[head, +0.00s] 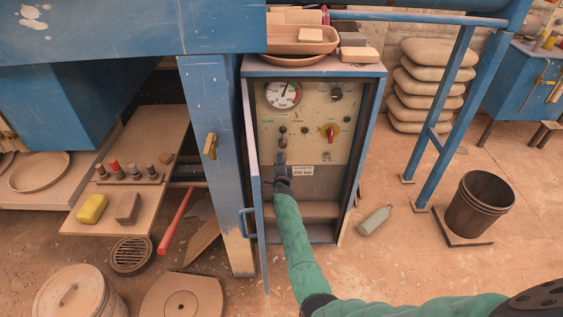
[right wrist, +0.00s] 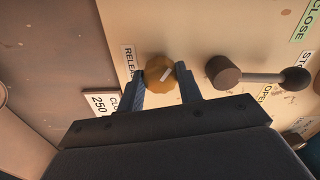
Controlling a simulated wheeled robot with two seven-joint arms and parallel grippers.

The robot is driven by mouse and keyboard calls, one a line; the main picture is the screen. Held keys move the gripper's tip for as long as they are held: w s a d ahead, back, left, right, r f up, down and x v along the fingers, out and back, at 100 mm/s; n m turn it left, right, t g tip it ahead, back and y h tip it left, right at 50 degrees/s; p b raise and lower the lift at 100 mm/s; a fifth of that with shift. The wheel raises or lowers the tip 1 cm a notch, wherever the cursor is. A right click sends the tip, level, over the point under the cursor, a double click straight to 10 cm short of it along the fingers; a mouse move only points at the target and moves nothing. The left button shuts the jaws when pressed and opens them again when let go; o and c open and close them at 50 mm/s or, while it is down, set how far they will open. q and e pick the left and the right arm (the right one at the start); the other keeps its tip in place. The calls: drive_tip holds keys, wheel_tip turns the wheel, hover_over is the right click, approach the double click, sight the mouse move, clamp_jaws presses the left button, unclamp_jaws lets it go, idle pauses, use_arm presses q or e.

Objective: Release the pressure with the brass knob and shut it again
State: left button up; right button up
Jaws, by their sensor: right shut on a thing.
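The brass knob (right wrist: 160,70) sits on the cream control panel in the right wrist view, beside a label that reads "RELEA", the rest hidden. A pale pointer mark on its face is tilted. My right gripper (right wrist: 161,80) has one finger on each side of the knob and is shut on it. In the head view my right gripper (head: 282,168) is at the lower left of the panel (head: 335,150) and hides most of the knob. A pressure gauge (head: 283,95) is at the panel's upper left. My left gripper is not in view.
A lever with a round dark end (right wrist: 296,78) is close to the right of my gripper. The open cabinet door (head: 251,180) stands left of my arm. A bottle (head: 374,220) lies on the floor.

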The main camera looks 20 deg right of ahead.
use_arm(q)
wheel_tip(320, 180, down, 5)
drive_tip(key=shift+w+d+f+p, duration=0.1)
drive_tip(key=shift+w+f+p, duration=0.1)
drive_tip(key=shift+p, duration=0.3)
use_arm(e)
drive_tip(key=n, duration=0.6)
drive_tip(key=shift+f, duration=0.1)
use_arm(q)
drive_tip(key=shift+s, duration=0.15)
use_arm(e)
drive_tip(key=o, duration=1)
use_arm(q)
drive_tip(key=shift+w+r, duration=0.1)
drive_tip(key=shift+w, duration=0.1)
use_arm(e)
drive_tip(key=shift+s, duration=0.1)
